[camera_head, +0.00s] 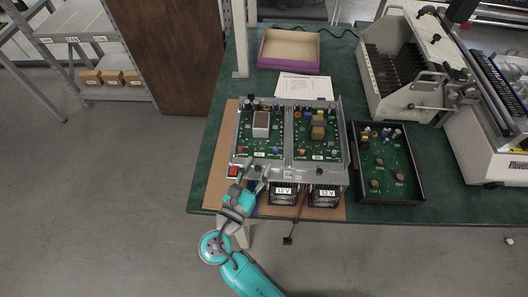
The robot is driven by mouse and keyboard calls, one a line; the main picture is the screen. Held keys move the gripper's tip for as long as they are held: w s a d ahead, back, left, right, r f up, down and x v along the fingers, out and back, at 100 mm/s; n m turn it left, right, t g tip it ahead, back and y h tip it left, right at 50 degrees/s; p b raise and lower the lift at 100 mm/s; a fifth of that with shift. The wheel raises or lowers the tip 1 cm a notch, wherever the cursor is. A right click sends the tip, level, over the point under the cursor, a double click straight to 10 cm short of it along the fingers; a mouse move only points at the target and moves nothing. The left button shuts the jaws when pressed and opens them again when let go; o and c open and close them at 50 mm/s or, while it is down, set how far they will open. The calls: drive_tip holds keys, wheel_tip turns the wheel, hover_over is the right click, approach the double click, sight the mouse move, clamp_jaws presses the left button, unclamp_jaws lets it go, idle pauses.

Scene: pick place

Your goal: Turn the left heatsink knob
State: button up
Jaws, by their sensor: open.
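A grey metal unit (291,130) holds two green circuit boards side by side on the table. A pale block-like heatsink (261,123) stands on the left board (247,142); a brownish component (318,127) stands on the right board. A small dark knob-like part (319,171) shows on the right of the front panel, and another small one (289,172) left of it. I cannot tell which is the left heatsink knob; my gripper may hide part of that area. My gripper (256,172) is open at the unit's front left edge, beside a red switch (233,171). Contact is unclear.
Two black parts labelled 12 V (284,192) stick out in front of the unit. A black tray (388,190) with a green board stands to the right, a purple box (289,49) behind. Large machines fill the table's right side (400,80).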

drive_tip(key=shift+w+d, duration=0.15)
drive_tip(key=shift+w, duration=0.1)
clamp_jaws()
drive_tip(key=shift+n+y, duration=0.4)
drive_tip(key=shift+y, duration=0.2)
drive_tip(key=n+t+y, duration=0.1)
drive_tip(key=n+y, duration=0.1)
drive_tip(key=y, duration=0.2)
drive_tip(key=shift+d+n, duration=0.15)
drive_tip(key=shift+n, duration=0.25)
drive_tip(key=shift+n+y, duration=1.7)
drive_tip(key=shift+y, duration=1.1)
drive_tip(key=shift+n+y, duration=0.5)
drive_tip(key=shift+y, duration=0.2)
